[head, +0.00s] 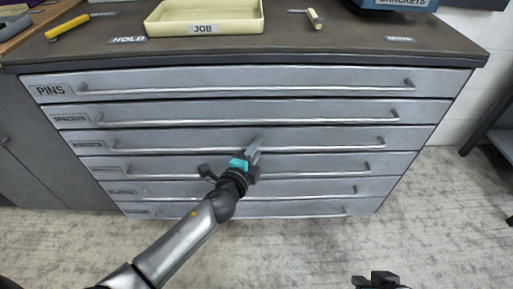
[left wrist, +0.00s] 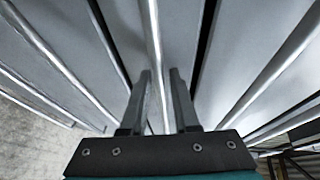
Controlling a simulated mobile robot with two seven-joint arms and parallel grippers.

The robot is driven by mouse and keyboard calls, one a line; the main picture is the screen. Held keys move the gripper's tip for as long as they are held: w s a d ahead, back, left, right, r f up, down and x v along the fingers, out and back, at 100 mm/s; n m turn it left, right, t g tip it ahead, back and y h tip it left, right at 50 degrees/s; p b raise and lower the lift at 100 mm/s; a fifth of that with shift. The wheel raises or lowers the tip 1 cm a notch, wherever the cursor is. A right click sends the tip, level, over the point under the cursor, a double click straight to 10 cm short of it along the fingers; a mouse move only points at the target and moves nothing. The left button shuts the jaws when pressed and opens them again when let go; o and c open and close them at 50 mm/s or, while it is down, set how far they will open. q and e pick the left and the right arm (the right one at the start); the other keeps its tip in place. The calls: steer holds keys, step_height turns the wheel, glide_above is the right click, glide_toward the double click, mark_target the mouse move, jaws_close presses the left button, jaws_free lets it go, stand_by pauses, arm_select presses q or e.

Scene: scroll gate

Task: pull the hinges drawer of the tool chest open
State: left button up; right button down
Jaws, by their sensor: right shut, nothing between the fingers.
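The grey tool chest (head: 420,135) has a stack of wide drawers, each with a long bar handle; all look shut. The top labels read PINS (head: 50,90) and SPACERS (head: 70,119). The lower labels are too small to read surely, so I cannot tell which drawer is hinges. My left gripper (head: 257,146) is at the middle of the third drawer's handle (head: 330,148). In the left wrist view the open fingers (left wrist: 160,75) stand either side of a handle bar (left wrist: 153,45), without visibly gripping it. My right gripper (head: 378,278) is shut and empty at the bottom edge.
On the chest top are a yellow JOB tray (head: 204,29), a small tool with a pale yellow handle (head: 314,18), a blue brackets bin (head: 400,4) and a yellow-handled tool (head: 68,27). The floor (head: 440,220) in front is clear. A dark stand is at far right.

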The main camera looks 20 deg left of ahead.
arm_select(q)
jaws_close()
stand_by(1.1)
